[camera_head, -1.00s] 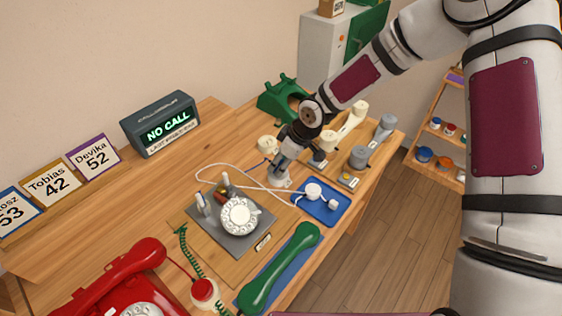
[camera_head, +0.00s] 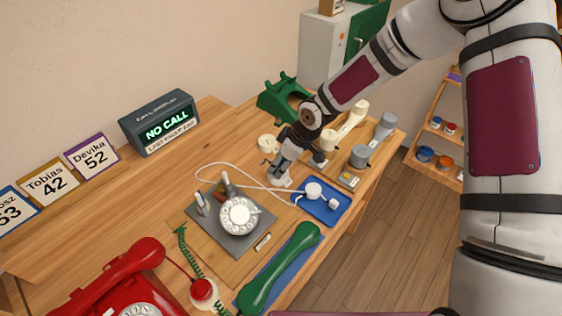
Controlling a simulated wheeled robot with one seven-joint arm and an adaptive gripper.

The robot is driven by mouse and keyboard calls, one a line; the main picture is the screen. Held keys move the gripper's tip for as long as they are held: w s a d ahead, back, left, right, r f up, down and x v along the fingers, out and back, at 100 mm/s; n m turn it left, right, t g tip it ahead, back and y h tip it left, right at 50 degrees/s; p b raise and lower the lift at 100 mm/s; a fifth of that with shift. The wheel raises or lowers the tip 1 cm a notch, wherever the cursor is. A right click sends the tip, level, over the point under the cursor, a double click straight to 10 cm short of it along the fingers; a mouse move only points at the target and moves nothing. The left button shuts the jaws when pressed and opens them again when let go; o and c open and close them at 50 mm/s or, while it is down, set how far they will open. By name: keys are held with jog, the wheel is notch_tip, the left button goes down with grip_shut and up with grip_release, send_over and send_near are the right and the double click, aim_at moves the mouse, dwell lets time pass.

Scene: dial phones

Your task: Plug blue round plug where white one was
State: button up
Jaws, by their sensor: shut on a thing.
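My gripper (camera_head: 279,171) is shut, pointing down over the middle right of the table, just above or at a pale socket plate (camera_head: 284,182). A white round plug (camera_head: 313,190) lies on the blue tray (camera_head: 325,215) to the right of the gripper, with a white cord running left to the grey dial phone (camera_head: 239,216).
A green handset (camera_head: 279,269) lies at the front, a red phone (camera_head: 118,285) at front left. Cream and grey cylinders (camera_head: 360,156) stand right of the gripper. A green cradle (camera_head: 281,98) and a NO CALL display (camera_head: 160,122) stand behind. The table's right edge is close.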

jog(key=shift+f, duration=0.25)
jog(key=o, duration=1.1)
jog(key=shift+r, duration=0.15)
jog(key=v, duration=1.1)
jog(key=shift+r, duration=0.4)
jog(key=shift+s+d, duration=0.1)
jog(key=shift+d, duration=0.05)
